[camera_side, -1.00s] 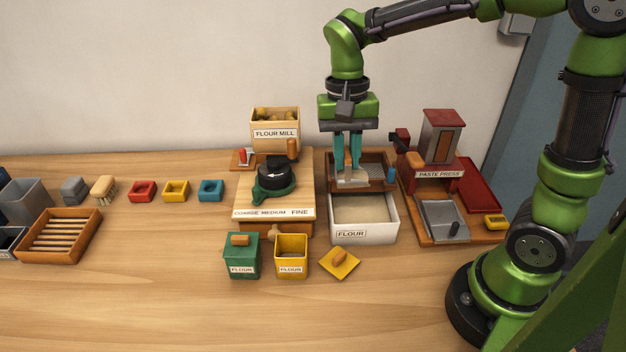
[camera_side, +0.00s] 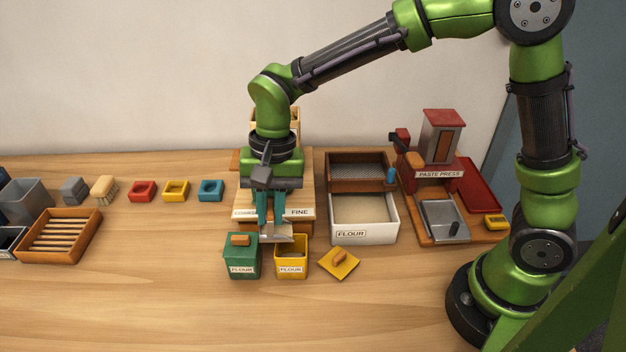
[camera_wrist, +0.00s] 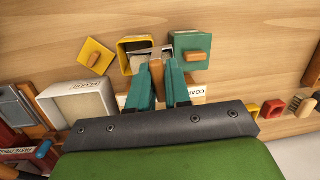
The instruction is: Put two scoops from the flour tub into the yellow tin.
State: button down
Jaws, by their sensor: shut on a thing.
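My gripper (camera_side: 272,222) is shut on a metal scoop (camera_side: 278,231) and holds it just behind and above the open yellow tin (camera_side: 291,266). In the wrist view the scoop (camera_wrist: 166,50) reaches the tin's rim, between the yellow tin (camera_wrist: 128,66) and the green tin. I cannot tell whether the scoop holds flour. The tin's inside is partly hidden; something greyish shows in it. The white flour tub (camera_side: 364,236), labelled FLOUR, stands behind and to the right with pale flour inside. It also shows in the wrist view (camera_wrist: 60,108).
A lidded green tin (camera_side: 242,262) stands just left of the yellow tin. The yellow lid (camera_side: 340,263) lies to its right. The flour mill's base (camera_side: 245,212) is close behind the scoop. The paste press (camera_side: 438,172) stands right of the tub. The front table is clear.

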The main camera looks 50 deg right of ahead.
jog(key=shift+s+d+f+t+y, duration=0.5)
jog(key=shift+d+f+t+y, duration=0.2)
jog(key=shift+s+d+r+t+y, duration=0.2)
jog(key=shift+s+d+t+y, duration=0.3)
jog(key=shift+y, duration=0.4)
jog(key=shift+s+d+f+t+y, duration=0.1)
jog(key=shift+s+d+t+y, duration=0.35)
jog(key=shift+t+y, duration=0.3)
jog(key=shift+s+d+t+y, duration=0.3)
jog(key=shift+d+t+y, duration=0.25)
jog(key=shift+y, duration=0.3)
jog(key=shift+a+n, duration=0.2)
jog(key=shift+n, duration=0.1)
jog(key=shift+w+a+g+h, duration=0.7)
jog(key=shift+a+g+h, duration=0.15)
jog(key=shift+h, duration=0.35)
jog(key=shift+w+a+g+h, duration=0.7)
jog(key=shift+g+h, duration=0.25)
jog(key=shift+h, duration=0.25)
jog(key=shift+w+a+r+g+h, duration=0.35)
jog(key=shift+a+r+g+h, duration=0.1)
jog(key=shift+r+g+h, duration=0.25)
